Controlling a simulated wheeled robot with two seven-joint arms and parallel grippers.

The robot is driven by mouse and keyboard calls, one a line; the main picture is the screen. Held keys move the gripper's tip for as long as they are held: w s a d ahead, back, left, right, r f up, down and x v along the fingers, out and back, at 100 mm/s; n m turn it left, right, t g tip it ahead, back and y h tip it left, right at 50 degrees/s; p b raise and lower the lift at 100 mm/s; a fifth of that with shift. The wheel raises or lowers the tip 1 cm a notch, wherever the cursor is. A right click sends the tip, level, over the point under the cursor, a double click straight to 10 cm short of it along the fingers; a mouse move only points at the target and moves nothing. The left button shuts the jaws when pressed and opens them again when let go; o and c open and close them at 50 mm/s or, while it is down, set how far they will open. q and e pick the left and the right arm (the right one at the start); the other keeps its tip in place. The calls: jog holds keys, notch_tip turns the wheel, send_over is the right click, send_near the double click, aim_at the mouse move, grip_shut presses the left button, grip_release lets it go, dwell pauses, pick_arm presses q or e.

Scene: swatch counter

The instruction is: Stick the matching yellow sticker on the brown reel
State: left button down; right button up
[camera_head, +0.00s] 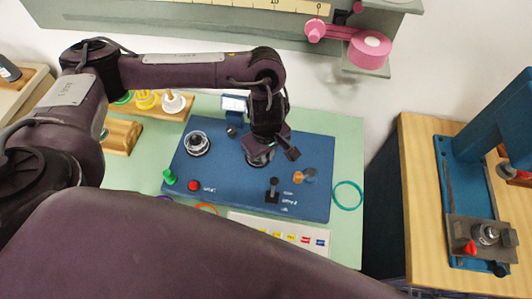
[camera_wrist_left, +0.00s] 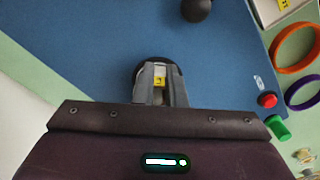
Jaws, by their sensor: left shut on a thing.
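My left gripper (camera_head: 272,152) is over the right half of the blue base plate (camera_head: 235,150). In the left wrist view its two grey fingers are shut on a small yellow sticker (camera_wrist_left: 160,82) with a dark mark. A dark round part shows behind the fingertips; I cannot tell if they touch it. A small orange-brown piece (camera_head: 311,175) lies on the plate right of the gripper; I cannot tell if it is the brown reel. A white sheet (camera_head: 250,222) with yellow, red and blue stickers is at the plate's front edge. My right gripper is not in view.
A teal ring (camera_head: 347,195) lies to the right. A wooden rack (camera_head: 157,110) holds coloured reels at the back left.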

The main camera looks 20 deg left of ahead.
pick_arm(q)
jog(key=shift+f, duration=0.1)
jog(key=c, duration=1.4)
grip_release()
jog(key=shift+r, duration=0.2)
notch_tip(320, 180, up, 7)
jog(key=p, duration=0.6)
jog(key=shift+f, duration=0.15)
